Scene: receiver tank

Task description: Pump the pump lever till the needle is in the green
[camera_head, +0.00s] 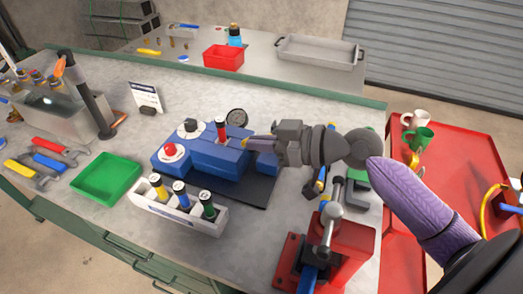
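The blue pump unit (205,158) sits on a dark mat on the workbench. It has a red mushroom button (170,152), a black knob (188,127) and an upright red grip (221,130) that looks like the pump lever. A round gauge (237,116) stands behind the unit; its needle and green zone are too small to read. My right gripper (256,143) reaches in from the right, its fingertips just right of the red grip. I cannot tell whether they touch it or how far they are apart. My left gripper is out of view.
A white holder (182,213) with several coloured tubes stands in front of the unit. A red vise (345,245) stands front right. Behind are a red bin (223,57) and a grey tray (320,51).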

